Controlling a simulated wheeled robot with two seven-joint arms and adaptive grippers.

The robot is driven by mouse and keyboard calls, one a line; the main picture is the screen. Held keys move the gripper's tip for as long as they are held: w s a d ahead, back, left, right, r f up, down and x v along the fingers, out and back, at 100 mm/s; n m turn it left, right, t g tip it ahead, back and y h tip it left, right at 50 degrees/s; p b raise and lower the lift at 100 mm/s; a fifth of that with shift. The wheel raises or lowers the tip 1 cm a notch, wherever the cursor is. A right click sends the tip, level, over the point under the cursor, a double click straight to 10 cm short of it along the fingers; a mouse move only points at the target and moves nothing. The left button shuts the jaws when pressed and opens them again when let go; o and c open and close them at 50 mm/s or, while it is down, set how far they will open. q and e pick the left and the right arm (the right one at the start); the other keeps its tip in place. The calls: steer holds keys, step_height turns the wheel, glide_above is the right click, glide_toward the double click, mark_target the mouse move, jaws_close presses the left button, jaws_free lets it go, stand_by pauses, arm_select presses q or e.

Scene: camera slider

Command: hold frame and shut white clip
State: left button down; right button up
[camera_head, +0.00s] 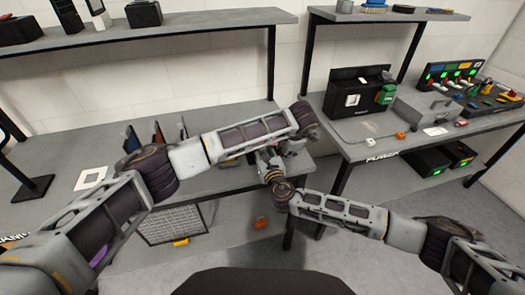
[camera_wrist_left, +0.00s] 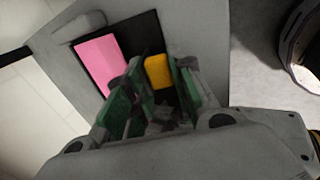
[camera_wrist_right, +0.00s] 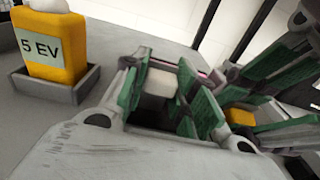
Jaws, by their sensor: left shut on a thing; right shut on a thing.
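My left gripper (camera_wrist_left: 148,105) is shut on a dark frame, which its green-padded fingers mostly hide. A pink block (camera_wrist_left: 101,66) and a yellow block (camera_wrist_left: 158,72) show just beyond those fingers, against a black panel. My right gripper (camera_wrist_right: 165,95) has its green pads on either side of the white clip (camera_wrist_right: 160,82) and is shut on it. The left gripper's green pads show close by at the right of the right wrist view. In the head view both hands meet above the workbench's right end, and the arms hide most of the frame and clip.
A yellow block marked 5 EV (camera_wrist_right: 50,45) stands in a grey tray (camera_wrist_right: 85,85). A second table at right carries a black box (camera_head: 357,92) and a grey case (camera_head: 427,106). Shelves run above.

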steer(key=shift+w+r+g+h, duration=0.1)
steer(key=shift+w+g+h, duration=0.45)
steer(key=shift+g, duration=0.65)
steer(key=shift+w+a, duration=0.1)
steer(key=o, duration=1)
steer(key=shift+o, duration=0.2)
steer(key=shift+s, duration=0.25)
steer(key=v, duration=1.1)
steer(key=shift+s+d, duration=0.2)
steer(key=shift+s, duration=0.1)
steer(key=shift+r, duration=0.1)
